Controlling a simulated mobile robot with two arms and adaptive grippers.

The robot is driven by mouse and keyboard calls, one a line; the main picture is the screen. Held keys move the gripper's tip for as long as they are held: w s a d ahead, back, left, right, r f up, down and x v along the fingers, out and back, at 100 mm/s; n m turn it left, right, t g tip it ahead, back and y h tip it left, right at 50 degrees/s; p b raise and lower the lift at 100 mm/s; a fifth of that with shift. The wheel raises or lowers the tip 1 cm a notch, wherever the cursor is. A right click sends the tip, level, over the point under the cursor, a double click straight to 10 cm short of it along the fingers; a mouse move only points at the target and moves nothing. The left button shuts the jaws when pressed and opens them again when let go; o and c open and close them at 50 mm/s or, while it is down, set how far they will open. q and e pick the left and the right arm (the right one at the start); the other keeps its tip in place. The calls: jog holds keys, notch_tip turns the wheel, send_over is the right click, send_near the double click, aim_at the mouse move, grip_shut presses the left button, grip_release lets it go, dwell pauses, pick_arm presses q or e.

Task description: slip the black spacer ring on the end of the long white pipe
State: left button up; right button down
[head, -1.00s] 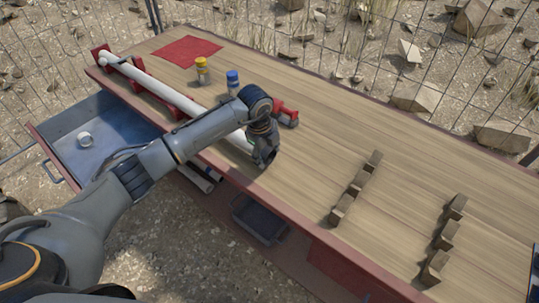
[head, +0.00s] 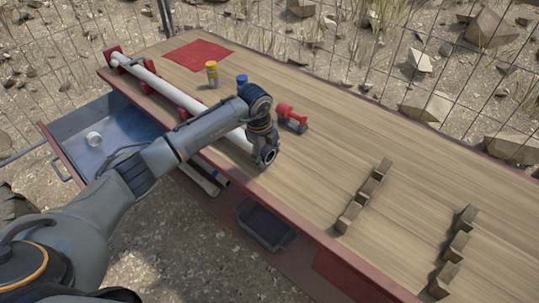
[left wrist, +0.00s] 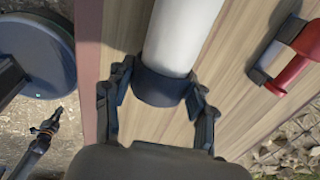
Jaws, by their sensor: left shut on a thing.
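The long white pipe (head: 160,82) lies along the near left part of the workbench in red holders. It also shows in the left wrist view (left wrist: 184,30). My left gripper (head: 264,156) is at the pipe's near end, just above the bench top. In the left wrist view my left gripper (left wrist: 158,98) is shut on the black spacer ring (left wrist: 158,86), one finger on each side. The ring sits at the pipe's end, with the white pipe running out of its far side. How far the ring overlaps the pipe cannot be told.
A red clamp-like tool (head: 292,117) lies close beyond my left gripper. A yellow can (head: 212,74) and a blue can (head: 242,80) stand behind the pipe. Notched wooden supports (head: 364,197) stand on the right. An open drawer (head: 97,142) juts out at left.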

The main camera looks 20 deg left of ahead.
pick_arm(q)
jog(key=shift+w+a+b, duration=0.25)
jog(key=shift+w+a, duration=0.05)
jog(key=shift+a, duration=0.55)
jog(key=shift+w+a+b, duration=0.25)
jog(key=shift+w+a, duration=0.05)
jog(key=shift+a, duration=0.55)
jog(key=shift+w+a+b, duration=0.25)
jog(key=shift+w+a, duration=0.05)
jog(key=shift+a, duration=0.55)
jog(key=o, duration=1)
jog(key=shift+r, duration=0.1)
